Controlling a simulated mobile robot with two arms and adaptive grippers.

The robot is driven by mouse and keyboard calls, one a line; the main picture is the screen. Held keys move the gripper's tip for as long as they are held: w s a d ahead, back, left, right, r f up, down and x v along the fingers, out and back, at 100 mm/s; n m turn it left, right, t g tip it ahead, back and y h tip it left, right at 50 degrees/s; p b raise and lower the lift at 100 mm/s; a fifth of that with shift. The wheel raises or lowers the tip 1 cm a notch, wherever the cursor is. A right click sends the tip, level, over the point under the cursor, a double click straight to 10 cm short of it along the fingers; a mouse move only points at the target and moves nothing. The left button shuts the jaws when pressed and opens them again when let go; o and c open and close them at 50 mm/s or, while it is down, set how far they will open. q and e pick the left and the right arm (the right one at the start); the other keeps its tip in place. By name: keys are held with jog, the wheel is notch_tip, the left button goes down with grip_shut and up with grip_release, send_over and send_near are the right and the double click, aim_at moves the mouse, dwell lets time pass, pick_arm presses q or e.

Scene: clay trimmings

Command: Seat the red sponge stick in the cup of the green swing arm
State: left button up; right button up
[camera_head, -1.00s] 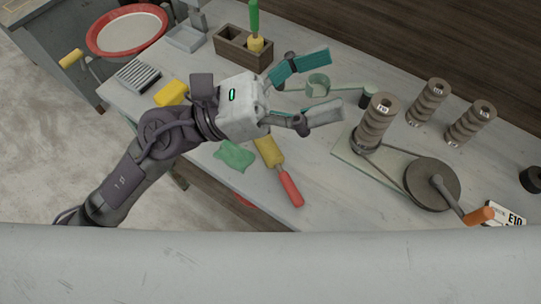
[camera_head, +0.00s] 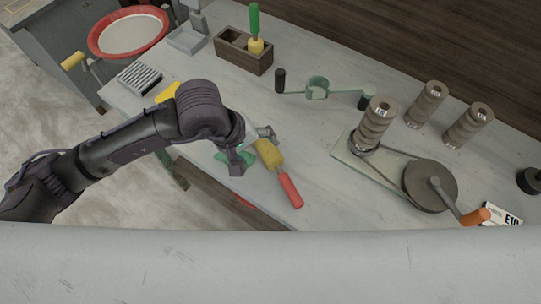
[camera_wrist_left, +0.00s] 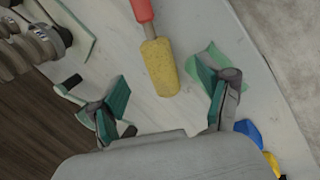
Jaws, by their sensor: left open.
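The red sponge stick, with a red handle (camera_head: 289,190) and a yellow sponge head (camera_head: 269,153), lies on the bench near its front edge. In the left wrist view its sponge (camera_wrist_left: 160,68) sits between and just beyond the fingertips. My left gripper (camera_head: 252,149) is open over the sponge end and points down; its fingers (camera_wrist_left: 166,92) hold nothing. The green swing arm (camera_head: 340,91) stands farther back, its ring-shaped cup (camera_head: 317,88) empty. My right gripper is out of view.
A green cloth (camera_head: 232,158) lies under the gripper's near finger. Behind are a wooden holder (camera_head: 231,58) with a green-handled sponge stick (camera_head: 254,22), and right a wheel-and-belt device (camera_head: 431,186) with ribbed grey posts (camera_head: 428,104). A red basin (camera_head: 100,45) stands far left.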

aim_at(268, 159)
pick_arm(q)
jog(key=x, duration=0.2)
jog(key=shift+d+f, duration=0.15)
jog(key=shift+f, duration=0.15)
jog(key=shift+d+f+p, duration=0.15)
jog(key=shift+f+p, duration=0.1)
jog(key=shift+p, duration=0.2)
jog(key=p+x, duration=0.1)
jog(key=x, duration=0.2)
jog(key=shift+d+f+p, duration=0.1)
jog(key=shift+f+p, duration=0.2)
jog(key=shift+w+d+f, duration=0.15)
jog(key=shift+f, duration=0.3)
jog(key=c, duration=1.3)
jog(key=shift+o, duration=0.2)
jog(key=shift+r, duration=0.1)
